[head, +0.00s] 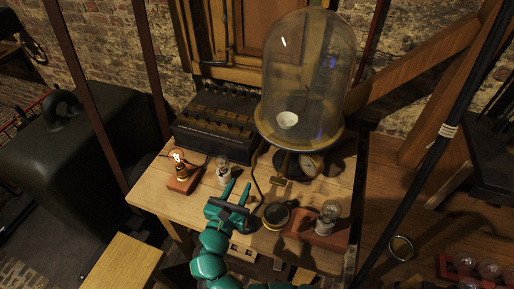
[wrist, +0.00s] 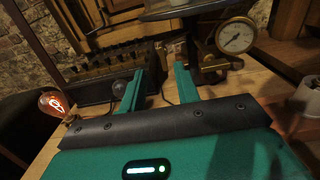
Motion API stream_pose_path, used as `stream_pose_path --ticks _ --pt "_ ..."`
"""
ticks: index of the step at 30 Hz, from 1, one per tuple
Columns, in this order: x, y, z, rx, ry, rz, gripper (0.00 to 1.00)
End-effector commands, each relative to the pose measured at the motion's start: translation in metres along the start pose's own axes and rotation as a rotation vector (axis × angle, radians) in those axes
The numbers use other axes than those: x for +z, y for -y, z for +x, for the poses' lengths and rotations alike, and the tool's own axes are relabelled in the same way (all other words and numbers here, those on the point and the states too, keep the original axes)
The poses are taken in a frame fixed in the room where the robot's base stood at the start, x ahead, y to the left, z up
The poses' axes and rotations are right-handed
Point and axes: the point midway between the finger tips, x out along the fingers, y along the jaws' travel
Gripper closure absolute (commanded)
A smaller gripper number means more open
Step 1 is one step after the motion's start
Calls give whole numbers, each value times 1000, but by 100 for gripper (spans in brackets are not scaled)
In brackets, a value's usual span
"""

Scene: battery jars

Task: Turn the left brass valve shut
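A glass bell jar (head: 308,85) stands on a dark round plate at the back right of the wooden table. Beneath the plate is a small brass fitting with a crossbar (head: 281,182), seemingly a valve; brasswork also shows in the wrist view (wrist: 222,65), below a pressure gauge (wrist: 236,36). I cannot tell a separate left and right valve, nor the turn of the handle. My green gripper (head: 237,184) is open and empty over the table, to the left of the brass fitting and apart from it. Its two fingers (wrist: 160,72) point toward the back of the table.
A round brass instrument (head: 276,215) and a bulb on a red-brown base (head: 325,230) lie to the right. A dark box of cells (head: 220,120) stands behind.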

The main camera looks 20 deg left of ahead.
Motion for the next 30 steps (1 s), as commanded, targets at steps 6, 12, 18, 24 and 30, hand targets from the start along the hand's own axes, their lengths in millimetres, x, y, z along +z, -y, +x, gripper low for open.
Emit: stream_pose_path --ticks 6,12,18,24,30 --pt "5 1 45 -8 1 0 68" --pt "3 2 78 -8 1 -3 68" --pt "3 2 107 -9 1 -1 68" --pt "1 2 129 -7 1 -3 68" --pt "1 0 140 -2 1 -1 68"
